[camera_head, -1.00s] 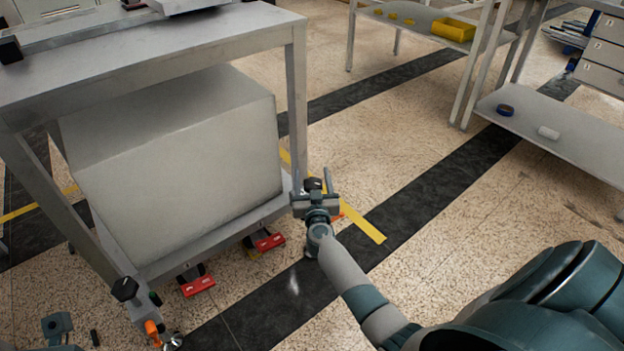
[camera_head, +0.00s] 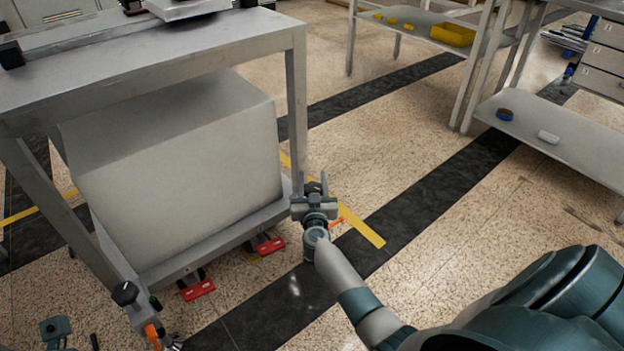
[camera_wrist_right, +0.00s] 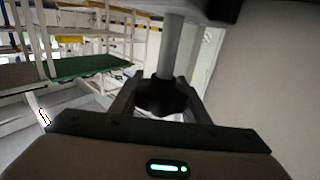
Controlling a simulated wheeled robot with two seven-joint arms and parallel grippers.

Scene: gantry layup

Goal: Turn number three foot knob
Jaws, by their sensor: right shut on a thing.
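My right gripper (camera_head: 314,188) is at the cart's right front leg, low near the floor. In the right wrist view its two fingers stand on either side of a black lobed knob (camera_wrist_right: 161,97) on a grey upright rod, and it is shut on this knob. In the head view the gripper mostly hides that knob. An orange lever (camera_head: 337,221) shows beside the wrist. Another black foot knob (camera_head: 125,293) stands at the near left leg, above an orange lever (camera_head: 152,331). Part of my left gripper (camera_head: 56,330) shows at the lower left; its jaws are unclear.
The grey cart (camera_head: 200,50) carries a large pale box (camera_head: 185,165) on its lower shelf. Two red pedals (camera_head: 198,289) (camera_head: 270,246) stick out below it. A shelf unit (camera_head: 560,135) stands at the right. The floor between is clear.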

